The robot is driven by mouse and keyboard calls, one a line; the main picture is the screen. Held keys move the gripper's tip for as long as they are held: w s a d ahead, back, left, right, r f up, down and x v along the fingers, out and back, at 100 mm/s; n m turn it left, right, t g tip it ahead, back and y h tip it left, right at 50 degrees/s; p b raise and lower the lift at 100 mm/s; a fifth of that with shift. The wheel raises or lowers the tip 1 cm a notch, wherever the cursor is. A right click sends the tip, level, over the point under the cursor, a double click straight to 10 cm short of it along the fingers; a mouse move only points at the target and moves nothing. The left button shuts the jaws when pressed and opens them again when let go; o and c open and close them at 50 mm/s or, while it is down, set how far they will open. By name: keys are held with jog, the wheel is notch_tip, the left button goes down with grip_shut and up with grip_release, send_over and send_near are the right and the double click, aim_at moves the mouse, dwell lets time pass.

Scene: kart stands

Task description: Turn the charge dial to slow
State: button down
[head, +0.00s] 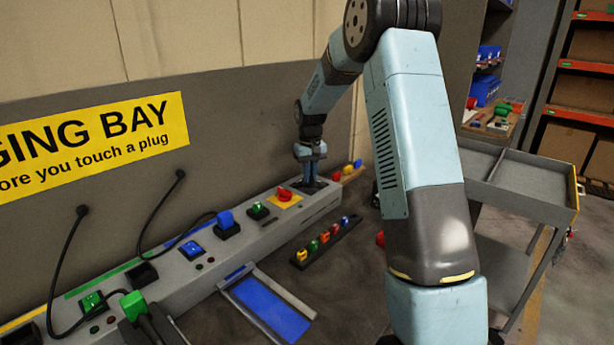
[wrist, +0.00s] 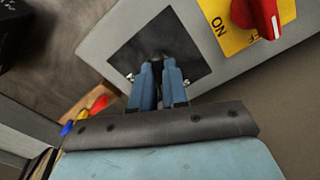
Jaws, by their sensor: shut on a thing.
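My gripper (wrist: 158,72) points down at a dark square plate (wrist: 135,48) on the grey charging panel. Its blue fingers are close together around a small dark part at the plate's middle, which appears to be the charge dial; the fingers hide most of it. In the head view my gripper (head: 313,180) is at the far right end of the panel (head: 262,238).
A red rotary switch (wrist: 262,14) on a yellow ON/OFF plate sits close beside the dark plate. A green knob (head: 257,207) and blue plug (head: 225,220) are farther along the panel. A black rack (head: 325,242) of small coloured pieces lies in front. A grey cart (head: 525,185) stands at right.

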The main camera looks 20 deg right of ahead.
jog(key=n, duration=0.5)
jog(key=shift+w, duration=0.1)
jog(key=shift+n, duration=0.4)
jog(key=c, duration=1.1)
grip_release()
jog(key=shift+d, duration=0.1)
jog(key=shift+c, duration=0.2)
notch_tip(320, 180, up, 14)
jog(key=shift+f, duration=0.15)
